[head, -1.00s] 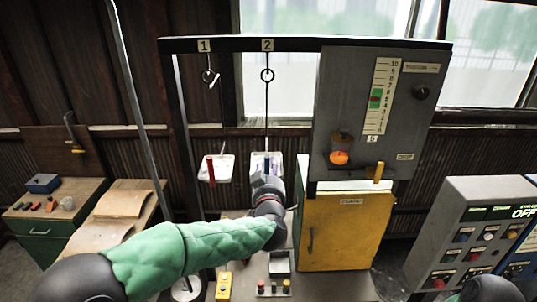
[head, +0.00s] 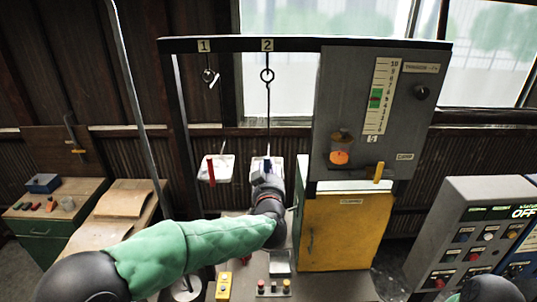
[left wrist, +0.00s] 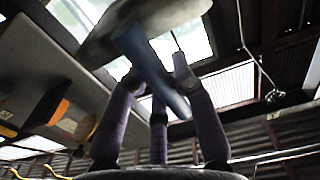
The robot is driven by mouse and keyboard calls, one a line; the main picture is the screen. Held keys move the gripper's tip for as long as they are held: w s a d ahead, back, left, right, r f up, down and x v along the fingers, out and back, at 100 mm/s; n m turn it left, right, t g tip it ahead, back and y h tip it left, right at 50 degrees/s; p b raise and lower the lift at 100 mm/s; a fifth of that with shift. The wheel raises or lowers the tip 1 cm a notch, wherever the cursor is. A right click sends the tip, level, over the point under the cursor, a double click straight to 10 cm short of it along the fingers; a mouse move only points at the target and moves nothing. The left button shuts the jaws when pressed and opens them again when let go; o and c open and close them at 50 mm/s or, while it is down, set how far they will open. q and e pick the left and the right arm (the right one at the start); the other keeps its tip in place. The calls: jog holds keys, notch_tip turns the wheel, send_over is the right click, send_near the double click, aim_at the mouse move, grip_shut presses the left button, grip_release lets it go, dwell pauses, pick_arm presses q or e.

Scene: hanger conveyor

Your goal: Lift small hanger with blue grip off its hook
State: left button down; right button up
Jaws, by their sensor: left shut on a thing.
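The small hanger with the blue grip hangs below the hook marked 2 (head: 267,75). Its thin rod (head: 267,112) runs straight up to that hook, and whether it bears on the hook is too small to tell. My left gripper (head: 266,174) is at the hanger's lower end, shut on the blue grip (head: 267,165) and hiding much of the tray there. In the left wrist view the blue grip (left wrist: 150,62) lies tilted between the fingers (left wrist: 160,78), under the pale tray (left wrist: 125,22). My right gripper is not in view.
A hanger with a red grip (head: 211,171) and white tray hangs close on the left, below hook 1 (head: 209,76). The grey gauge panel (head: 345,110) and yellow cabinet (head: 345,225) stand close on the right. A control console (head: 465,235) is farther right.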

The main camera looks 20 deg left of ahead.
pick_arm(q)
jog(key=shift+r, duration=0.2)
jog(key=shift+r, duration=0.1)
jog(key=shift+r+p, duration=0.55)
jog(key=shift+p, duration=0.15)
jog(key=shift+s, duration=0.1)
jog(key=shift+p+v, duration=0.5)
jog(key=shift+v, duration=2.25)
jog(key=shift+s+r, duration=0.1)
jog(key=shift+s+d, duration=0.1)
jog(key=shift+s, duration=0.05)
